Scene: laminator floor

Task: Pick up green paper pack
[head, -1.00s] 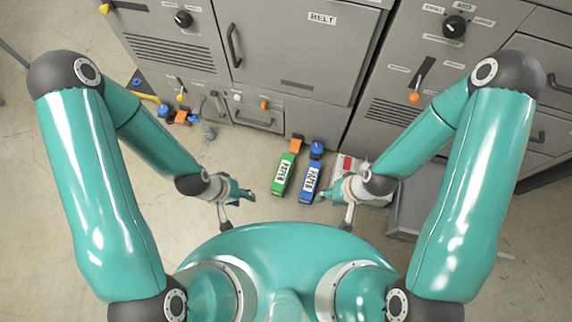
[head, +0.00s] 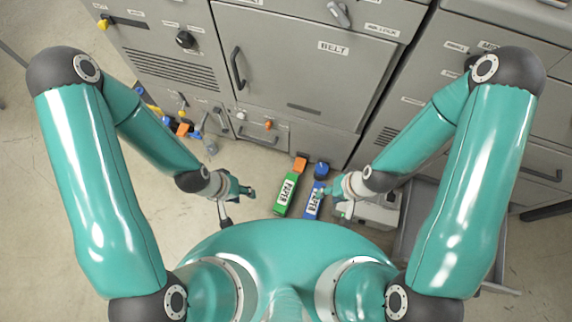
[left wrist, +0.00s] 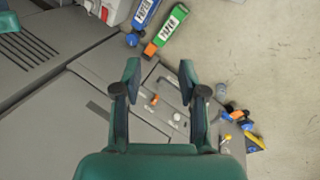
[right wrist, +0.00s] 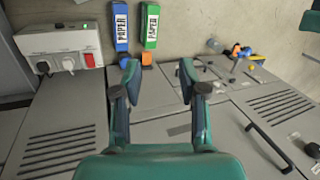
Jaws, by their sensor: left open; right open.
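The green paper pack (head: 285,193) lies on the floor in front of the grey cabinet, with a white PAPER label and an orange end. It also shows in the left wrist view (left wrist: 170,28) and in the right wrist view (right wrist: 151,26). A blue paper pack (head: 313,199) lies just right of it in the head view. My left gripper (head: 250,191) is open and empty, left of the green pack and apart from it. My right gripper (head: 318,192) is open and overlaps the blue pack in the head view; I see nothing between its fingers in its wrist view.
The grey BELT cabinet (head: 290,60) stands behind the packs. A white power box with a red switch (right wrist: 58,48) is on the floor beside the blue pack. Orange and blue tools (head: 184,129) lie at the left. A grey bin (head: 428,215) stands at the right.

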